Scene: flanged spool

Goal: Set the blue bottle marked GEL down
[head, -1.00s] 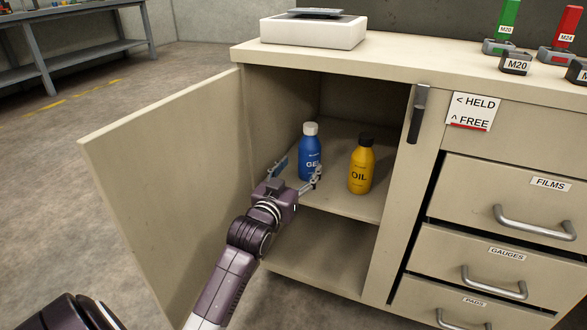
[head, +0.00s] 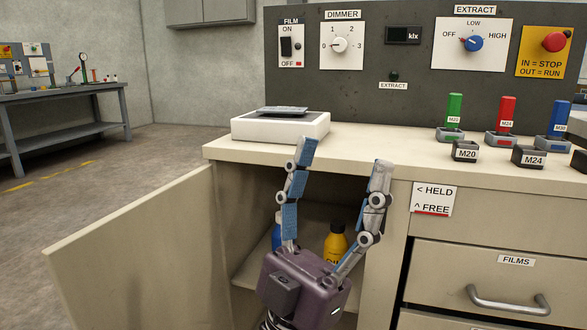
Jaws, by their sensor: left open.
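The blue bottle (head: 277,235) stands inside the open cabinet, at the left. Its cap, its label and much of its body are hidden behind my left gripper. My left gripper (head: 343,161) is open and empty, with its fingers pointing up in front of the cabinet opening. Its palm is low in the picture, and its fingertips overlap the worktop's front edge in the view. No bottle is between the fingers. My right gripper is not in view.
A yellow bottle (head: 336,242) stands beside the blue one, partly hidden by my gripper. The cabinet door (head: 130,255) is swung open to the left. The worktop (head: 350,142) carries a white scale-like box (head: 280,127) and several coloured blocks at right. Drawers lie below right.

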